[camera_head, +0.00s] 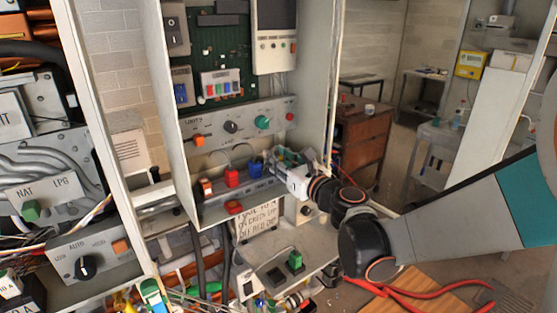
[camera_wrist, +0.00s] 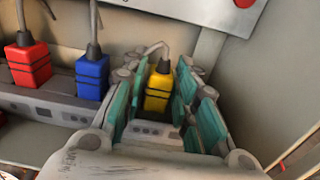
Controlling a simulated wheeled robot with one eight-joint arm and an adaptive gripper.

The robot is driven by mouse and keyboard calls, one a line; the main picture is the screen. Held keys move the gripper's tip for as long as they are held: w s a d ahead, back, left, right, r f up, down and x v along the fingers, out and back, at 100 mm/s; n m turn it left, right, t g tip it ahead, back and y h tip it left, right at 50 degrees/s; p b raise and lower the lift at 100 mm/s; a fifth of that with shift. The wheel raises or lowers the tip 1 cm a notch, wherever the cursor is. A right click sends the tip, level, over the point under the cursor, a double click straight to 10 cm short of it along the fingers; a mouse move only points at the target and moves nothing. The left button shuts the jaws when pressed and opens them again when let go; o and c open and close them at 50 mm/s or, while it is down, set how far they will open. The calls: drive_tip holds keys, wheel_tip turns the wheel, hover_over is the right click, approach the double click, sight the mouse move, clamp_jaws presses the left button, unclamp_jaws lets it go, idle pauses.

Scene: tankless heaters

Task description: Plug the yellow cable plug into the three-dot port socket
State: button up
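The yellow plug (camera_wrist: 158,88) stands upright between my gripper's fingers (camera_wrist: 158,80) in the wrist view, with a grey cable curving from its top. The teal finger pads are on both sides of it, with a narrow gap showing at the left; the gripper looks open around it. A grey strip face with small dark openings (camera_wrist: 152,130) shows below the plug; its dots are too small to read, and the plug's base is hidden. In the head view my gripper (camera_head: 284,166) reaches into the cabinet at the right end of the socket strip and hides the yellow plug.
Left of my gripper stand a blue plug (camera_wrist: 92,76) and a red plug (camera_wrist: 28,62) on the strip. A control panel with knobs (camera_head: 240,124) is above. The cabinet's right wall (camera_wrist: 285,100) is close. A green plug (camera_head: 295,260) stands on the lower shelf.

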drive_tip(key=shift+o, duration=0.3)
drive_tip(key=v, duration=1.2)
drive_tip(key=s+d+f+n+g+h+b, duration=0.2)
drive_tip(key=s+f+n+g+h+b, duration=0.25)
drive_tip(key=s+f+n, duration=0.9)
drive_tip(key=s+d+n+g+h+b, duration=0.1)
drive_tip(key=s+d+n+h, duration=0.1)
drive_tip(key=d+n, duration=0.3)
drive_tip(key=s+d+f+n+g+h+b, duration=0.1)
drive_tip(key=s+d+n, duration=0.4)
drive_tip(key=n, duration=0.5)
drive_tip(key=shift+d+f+n+g+h, duration=0.15)
drive_tip(key=shift+f+n+g+h, duration=0.2)
drive_tip(key=shift+g+h, duration=0.65)
